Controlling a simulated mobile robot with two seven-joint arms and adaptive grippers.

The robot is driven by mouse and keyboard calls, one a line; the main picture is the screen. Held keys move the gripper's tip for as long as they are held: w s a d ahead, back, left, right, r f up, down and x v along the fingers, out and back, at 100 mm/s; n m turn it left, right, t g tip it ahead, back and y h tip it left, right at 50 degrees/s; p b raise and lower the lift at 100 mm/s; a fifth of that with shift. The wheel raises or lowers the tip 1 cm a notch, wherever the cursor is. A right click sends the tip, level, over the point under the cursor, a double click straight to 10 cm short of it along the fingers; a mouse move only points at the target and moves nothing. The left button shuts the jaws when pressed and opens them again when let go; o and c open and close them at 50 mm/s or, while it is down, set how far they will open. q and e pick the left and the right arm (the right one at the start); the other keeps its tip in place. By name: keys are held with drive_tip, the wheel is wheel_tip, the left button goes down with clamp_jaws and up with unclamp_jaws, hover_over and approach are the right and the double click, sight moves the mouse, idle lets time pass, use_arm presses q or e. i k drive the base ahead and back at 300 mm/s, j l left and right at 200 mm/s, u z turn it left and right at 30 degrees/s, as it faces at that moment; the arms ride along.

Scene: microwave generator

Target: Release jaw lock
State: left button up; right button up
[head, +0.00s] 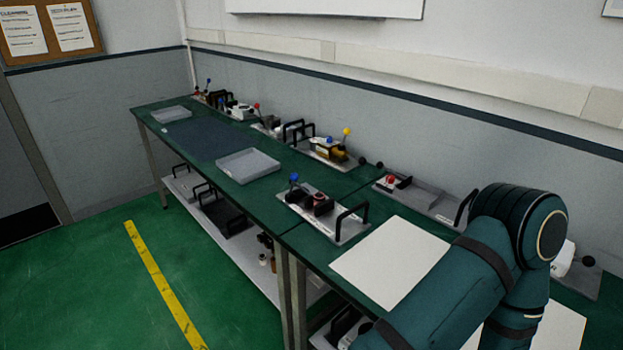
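Several fixtures with black handles and coloured knobs stand on the green workbench (360,190). The nearest fixture (325,215) is a pale plate with a blue-knobbed lever (294,177), dark jaw-like blocks and a black handle. Behind it stands a fixture (327,151) with a yellow-knobbed lever (347,131) and a blue knob. I cannot tell which of these carries the jaw lock or whether it is locked. A teal arm of mine fills the lower right and hides part of the bench. Neither gripper is in view.
A grey tray (248,166) and a dark mat (203,138) lie on the bench's left half. A white sheet (395,262) lies before my arm. A red-knobbed fixture (420,200) stands near the wall. The green floor (80,290) at left is clear.

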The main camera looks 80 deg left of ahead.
sight(294, 177)
drive_tip(key=u, duration=2.6)
